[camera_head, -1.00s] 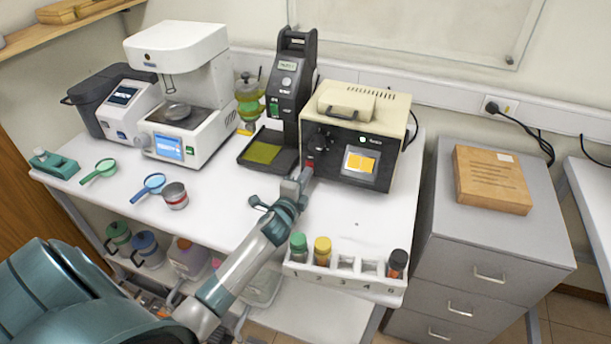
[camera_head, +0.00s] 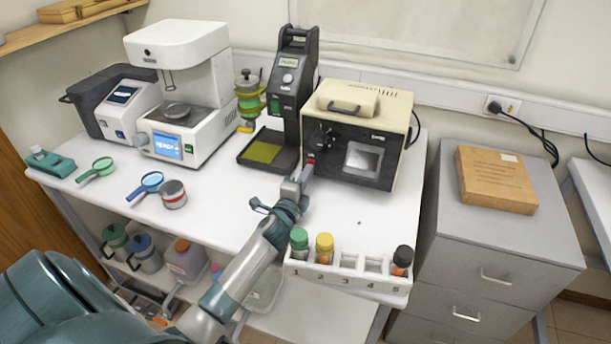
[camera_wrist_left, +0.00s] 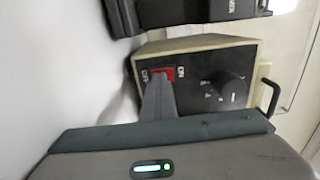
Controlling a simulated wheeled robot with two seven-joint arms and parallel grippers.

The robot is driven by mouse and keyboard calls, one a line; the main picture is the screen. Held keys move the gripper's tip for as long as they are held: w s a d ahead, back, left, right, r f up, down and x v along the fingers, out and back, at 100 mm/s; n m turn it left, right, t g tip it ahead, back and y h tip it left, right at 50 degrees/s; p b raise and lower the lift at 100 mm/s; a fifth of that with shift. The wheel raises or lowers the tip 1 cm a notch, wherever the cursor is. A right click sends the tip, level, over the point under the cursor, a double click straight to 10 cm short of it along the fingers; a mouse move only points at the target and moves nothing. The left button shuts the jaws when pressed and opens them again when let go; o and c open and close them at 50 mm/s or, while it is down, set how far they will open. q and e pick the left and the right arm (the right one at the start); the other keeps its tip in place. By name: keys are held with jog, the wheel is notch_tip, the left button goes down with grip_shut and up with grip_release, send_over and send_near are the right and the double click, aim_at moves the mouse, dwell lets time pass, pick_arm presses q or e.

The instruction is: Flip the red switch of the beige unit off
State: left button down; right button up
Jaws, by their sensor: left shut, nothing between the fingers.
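The beige unit (camera_head: 392,108) with a black front stands at the right of the white table in the head view. Its small window (camera_head: 363,160) is grey and unlit. The red switch (camera_wrist_left: 168,73) shows in the left wrist view between the OFF and ON labels, at the unit's front corner. My left gripper (camera_head: 308,172) is shut and empty, its tip at the switch; in the wrist view the fingers (camera_wrist_left: 158,98) cover part of the switch. I cannot tell whether they touch it. My right gripper is not in view.
A black tester (camera_head: 292,80) stands just left of the beige unit. A numbered rack (camera_head: 345,275) with capped bottles lies at the front edge. A white machine (camera_head: 185,90) and magnifiers are on the left.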

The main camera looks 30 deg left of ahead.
pick_arm(q)
jog(key=shift+f, duration=0.35)
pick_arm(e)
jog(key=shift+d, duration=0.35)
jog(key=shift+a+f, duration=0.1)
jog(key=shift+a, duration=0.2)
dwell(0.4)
